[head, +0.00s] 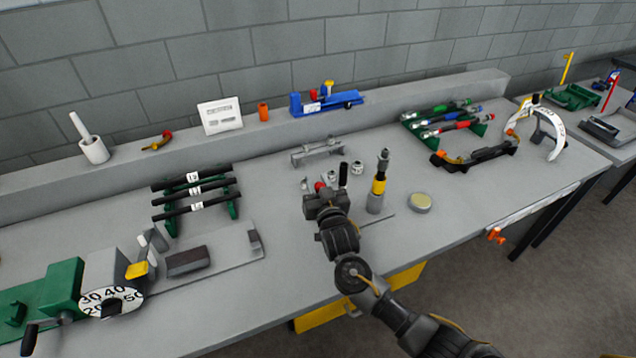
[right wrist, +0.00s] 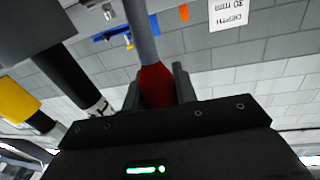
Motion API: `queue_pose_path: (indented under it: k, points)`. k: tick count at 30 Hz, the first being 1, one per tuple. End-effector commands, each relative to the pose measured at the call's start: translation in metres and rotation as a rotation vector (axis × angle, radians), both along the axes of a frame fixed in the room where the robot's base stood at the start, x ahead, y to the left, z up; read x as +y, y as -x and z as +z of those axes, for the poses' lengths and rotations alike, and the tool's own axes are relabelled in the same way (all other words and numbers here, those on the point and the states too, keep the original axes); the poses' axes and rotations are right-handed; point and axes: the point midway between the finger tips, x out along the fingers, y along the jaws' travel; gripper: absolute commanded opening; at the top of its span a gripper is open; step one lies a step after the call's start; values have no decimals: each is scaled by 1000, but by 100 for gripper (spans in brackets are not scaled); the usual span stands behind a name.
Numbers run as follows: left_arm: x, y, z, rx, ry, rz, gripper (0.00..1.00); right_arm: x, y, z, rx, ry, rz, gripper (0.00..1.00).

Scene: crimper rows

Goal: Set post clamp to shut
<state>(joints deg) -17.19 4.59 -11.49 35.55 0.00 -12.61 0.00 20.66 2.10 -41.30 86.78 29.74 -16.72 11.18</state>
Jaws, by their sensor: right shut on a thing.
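My right gripper (head: 323,197) is low over the middle of the bench in the head view. In the right wrist view its two fingers (right wrist: 157,88) are shut on a red grip (right wrist: 155,85) at the end of a grey rod (right wrist: 140,30). In the head view only a bit of the red grip (head: 319,186) shows at the fingertips. I take it for the post clamp's handle; the clamp's body is largely hidden by my gripper, so I cannot tell its setting. My left gripper is not in view.
A black upright handle (head: 343,172) and a yellow-banded cylinder (head: 379,186) stand close to the right of my gripper. A grey rod fixture (head: 318,151) is behind. Black bars on a rack (head: 232,209) are left. Bare bench lies between.

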Motion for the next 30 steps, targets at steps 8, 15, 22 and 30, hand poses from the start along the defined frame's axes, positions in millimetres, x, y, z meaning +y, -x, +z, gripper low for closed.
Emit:
queue_pose_path:
  k: [8, 15, 22, 30]
  points:
    - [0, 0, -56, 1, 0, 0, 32, -6, 19, -16, -196, -68, 0, 0]
    - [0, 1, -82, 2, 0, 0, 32, -10, 31, -13, -328, -109, -1, 0]
    - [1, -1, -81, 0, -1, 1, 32, -11, 34, -8, -348, -114, 0, 0]
    - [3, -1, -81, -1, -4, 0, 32, -11, 33, -9, -347, -114, 0, 43]
